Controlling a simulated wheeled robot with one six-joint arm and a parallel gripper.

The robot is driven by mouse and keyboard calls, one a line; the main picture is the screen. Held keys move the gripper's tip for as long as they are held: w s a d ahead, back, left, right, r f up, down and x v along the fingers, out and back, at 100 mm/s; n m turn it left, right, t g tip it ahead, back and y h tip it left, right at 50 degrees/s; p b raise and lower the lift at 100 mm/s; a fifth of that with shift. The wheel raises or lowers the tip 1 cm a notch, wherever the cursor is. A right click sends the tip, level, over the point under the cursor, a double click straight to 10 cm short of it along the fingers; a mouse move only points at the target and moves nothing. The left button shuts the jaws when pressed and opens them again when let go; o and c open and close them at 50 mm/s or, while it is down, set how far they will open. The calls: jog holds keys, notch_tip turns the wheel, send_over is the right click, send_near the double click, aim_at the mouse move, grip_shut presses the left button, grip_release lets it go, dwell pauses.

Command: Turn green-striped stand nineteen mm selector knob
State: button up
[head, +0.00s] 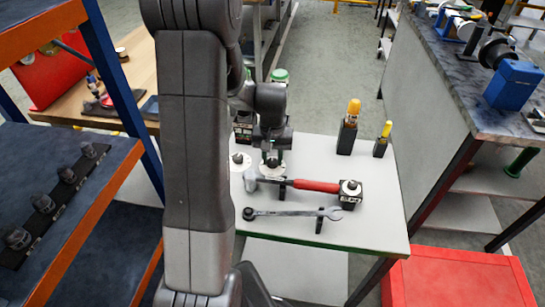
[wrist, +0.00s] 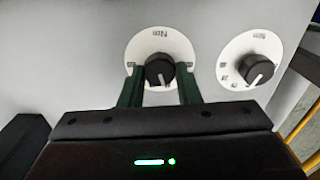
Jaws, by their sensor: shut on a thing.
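A black selector knob (wrist: 160,70) with a pale pointer line sits on a round white dial in the wrist view, its line pointing toward the bottom of the picture. My gripper (wrist: 160,82) has its green fingers on either side of this knob and is shut on it. A second black knob (wrist: 257,71) on its own white dial is to the right, apart from the fingers. The dial markings are too small to read. In the head view my gripper (head: 272,150) is down over a dial on the white stand (head: 385,215), which has a green front edge.
On the stand lie a red-handled hammer (head: 315,185) and a wrench (head: 295,212), near a black block (head: 349,196). Two yellow-handled tools (head: 352,112) stand in black holders behind. A red box (head: 455,280) is at the lower right; a blue-orange shelf (head: 75,190) is left.

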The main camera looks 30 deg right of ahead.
aim_at(273, 160)
jog(key=o, duration=1)
jog(key=shift+r, duration=0.15)
notch_tip(273, 160, up, 14)
jog(key=shift+f+p, duration=0.2)
jog(key=shift+p, duration=0.15)
jog(key=shift+f, duration=0.1)
notch_tip(273, 160, down, 14)
jog(key=shift+r+b, duration=0.15)
jog(key=shift+b, duration=0.2)
